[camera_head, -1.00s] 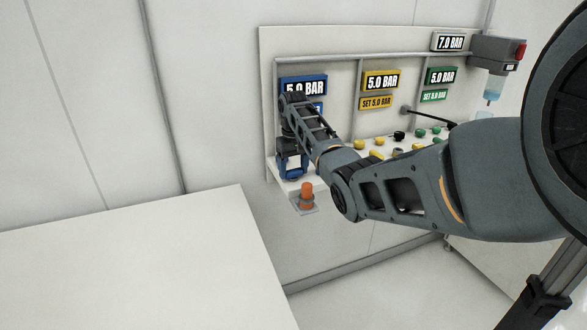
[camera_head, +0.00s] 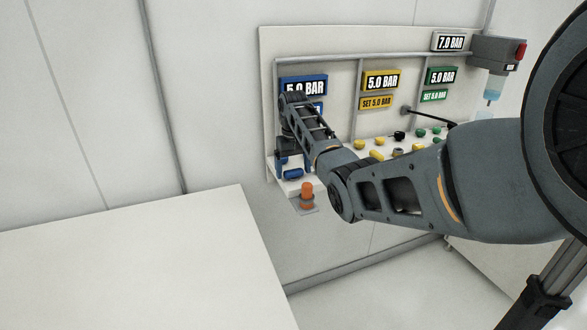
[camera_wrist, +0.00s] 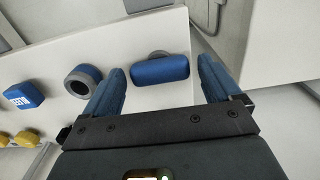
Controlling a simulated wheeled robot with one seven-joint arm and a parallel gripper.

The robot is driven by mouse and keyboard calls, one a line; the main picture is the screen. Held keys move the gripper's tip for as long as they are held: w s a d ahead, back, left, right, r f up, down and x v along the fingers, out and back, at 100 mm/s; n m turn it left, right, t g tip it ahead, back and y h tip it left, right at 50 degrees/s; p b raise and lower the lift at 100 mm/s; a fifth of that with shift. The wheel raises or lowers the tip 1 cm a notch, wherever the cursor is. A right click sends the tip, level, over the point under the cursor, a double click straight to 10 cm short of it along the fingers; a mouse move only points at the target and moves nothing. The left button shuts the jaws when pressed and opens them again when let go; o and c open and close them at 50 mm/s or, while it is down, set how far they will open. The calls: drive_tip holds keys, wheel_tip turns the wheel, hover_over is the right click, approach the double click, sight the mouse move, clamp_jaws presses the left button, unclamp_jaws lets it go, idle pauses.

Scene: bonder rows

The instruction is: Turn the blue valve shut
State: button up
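A blue bar-shaped handle (camera_wrist: 160,72) with a grey mount behind it, which looks like the blue valve, sits on the white panel in the wrist view. My gripper (camera_wrist: 161,65) is open, with one blue finger on each side of the handle and gaps visible at both ends. I cannot tell whether the fingertips reach its depth. In the head view a blue part (camera_head: 293,174) shows below my wrist, at the panel's lower left. The blue 5.0 BAR display (camera_head: 304,80) is partly covered by my arm, and the blue label below it is mostly hidden.
A blue-and-grey round knob (camera_wrist: 83,81) and a blue block (camera_wrist: 22,96) lie left of the handle. An orange cylinder (camera_head: 307,194) stands on a small plate below the panel. Yellow (camera_head: 380,80) and green (camera_head: 441,75) displays are to the right. A white table (camera_head: 130,260) fills the lower left.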

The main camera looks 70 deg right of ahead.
sight(294, 170)
drive_tip(key=shift+o, duration=0.3)
drive_tip(key=shift+r+b, duration=0.55)
drive_tip(key=shift+r, duration=3.35)
